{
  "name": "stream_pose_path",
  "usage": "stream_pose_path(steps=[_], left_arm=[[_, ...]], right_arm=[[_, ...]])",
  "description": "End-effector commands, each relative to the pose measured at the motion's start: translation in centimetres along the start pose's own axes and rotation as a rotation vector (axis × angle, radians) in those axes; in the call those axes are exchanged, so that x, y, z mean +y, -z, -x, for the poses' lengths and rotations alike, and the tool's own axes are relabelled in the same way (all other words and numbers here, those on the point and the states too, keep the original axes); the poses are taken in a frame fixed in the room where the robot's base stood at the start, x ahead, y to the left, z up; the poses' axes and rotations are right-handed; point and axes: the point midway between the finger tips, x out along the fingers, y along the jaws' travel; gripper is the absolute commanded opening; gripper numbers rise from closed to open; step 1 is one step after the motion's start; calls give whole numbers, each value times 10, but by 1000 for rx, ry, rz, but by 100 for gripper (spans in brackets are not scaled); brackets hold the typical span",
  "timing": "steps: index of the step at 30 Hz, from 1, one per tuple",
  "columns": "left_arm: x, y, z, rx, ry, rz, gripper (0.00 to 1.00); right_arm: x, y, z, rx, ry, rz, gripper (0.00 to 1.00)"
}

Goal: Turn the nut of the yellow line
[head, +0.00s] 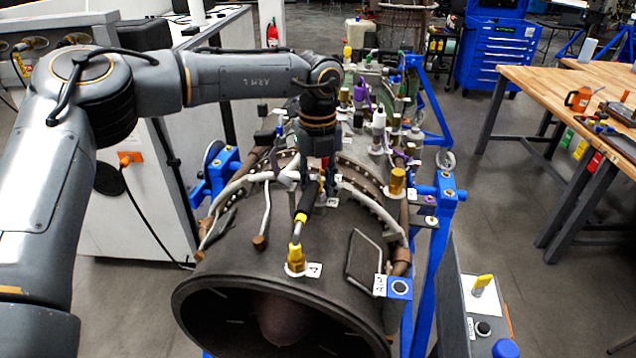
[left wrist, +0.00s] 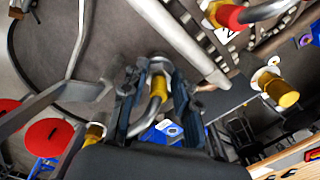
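In the head view my left gripper (head: 303,207) hangs over the top of the dark engine casing (head: 235,245), fingers pointing down. Close by its tips is a thin grey line with yellow fittings. A yellow nut (head: 296,258) sits at the lower end of this line, on the casing beside a "4" label. In the left wrist view, a yellow nut (left wrist: 158,87) on a bent metal pipe lies between the two dark blue fingers (left wrist: 157,95). Gaps seem to show on both sides, so the fingers look open around it. My right gripper is not in view.
Several pipes and fittings crowd the casing, including a yellow cap (head: 397,181) at right. A blue stand (head: 424,270) supports the engine.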

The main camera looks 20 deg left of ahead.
Motion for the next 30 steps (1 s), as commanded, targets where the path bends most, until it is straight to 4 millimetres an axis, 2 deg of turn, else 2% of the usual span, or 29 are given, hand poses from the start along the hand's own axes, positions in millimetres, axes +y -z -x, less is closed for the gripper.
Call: stream_pose_path(steps=[1,3,17,30], left_arm=[[0,0,0,0,0,0,13],[0,0,0,0,0,0,0],[0,0,-2,1,2,-82,0],[-2,0,-4,2,3,-451,0]], right_arm=[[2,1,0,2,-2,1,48],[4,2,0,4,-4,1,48],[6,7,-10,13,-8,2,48],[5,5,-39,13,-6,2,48]])
